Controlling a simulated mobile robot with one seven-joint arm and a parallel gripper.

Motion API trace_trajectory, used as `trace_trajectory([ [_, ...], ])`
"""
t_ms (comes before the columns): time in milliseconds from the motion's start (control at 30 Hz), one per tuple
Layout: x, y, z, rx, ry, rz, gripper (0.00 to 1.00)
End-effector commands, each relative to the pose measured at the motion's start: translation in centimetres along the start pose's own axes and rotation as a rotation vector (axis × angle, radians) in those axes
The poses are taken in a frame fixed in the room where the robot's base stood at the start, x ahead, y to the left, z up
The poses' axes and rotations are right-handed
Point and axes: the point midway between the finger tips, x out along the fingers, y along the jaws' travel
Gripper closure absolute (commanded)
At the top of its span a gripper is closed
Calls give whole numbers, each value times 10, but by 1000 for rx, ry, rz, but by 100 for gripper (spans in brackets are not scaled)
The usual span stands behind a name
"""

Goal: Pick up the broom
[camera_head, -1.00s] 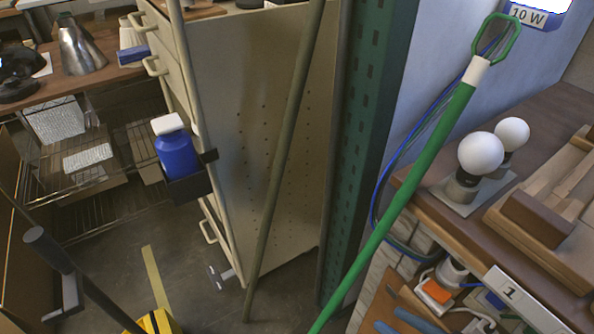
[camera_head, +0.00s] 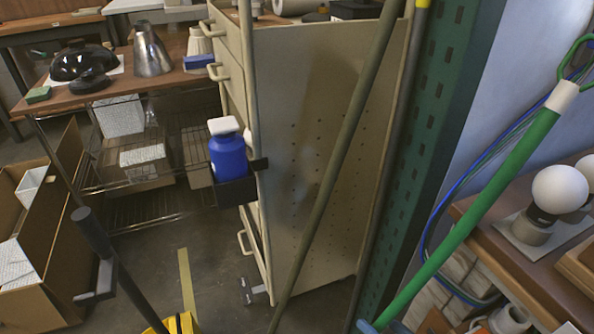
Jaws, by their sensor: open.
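Several long handles stand here, and no bristles show, so I cannot tell for certain which one is the broom. A green pole (camera_head: 478,208) with a white collar and a green loop at its top leans up to the right. An olive-brown pole (camera_head: 338,150) leans against the side of the beige cabinet, its lower end near the floor. A thin pale pole (camera_head: 249,75) stands upright at the cabinet's front edge. A dark pole with a yellow band (camera_head: 402,110) stands between the cabinet and the green post. My gripper is not in view.
The beige cabinet (camera_head: 300,215) holds a blue bottle (camera_head: 228,157) in a side bracket. A perforated green post (camera_head: 420,160) and a wooden bench with white bulbs (camera_head: 560,189) stand right. A cardboard box (camera_head: 40,285) and yellow object (camera_head: 178,324) are lower left. Some floor between is bare.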

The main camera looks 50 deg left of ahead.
Motion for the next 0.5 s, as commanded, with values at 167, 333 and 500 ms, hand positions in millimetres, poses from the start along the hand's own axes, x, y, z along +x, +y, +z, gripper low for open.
trace_trajectory([
  [167,8,0,0,0,0,0,38],
  [333,7,0,0,0,0,0,43],
  [500,7,0,0,0,0,0,74],
])
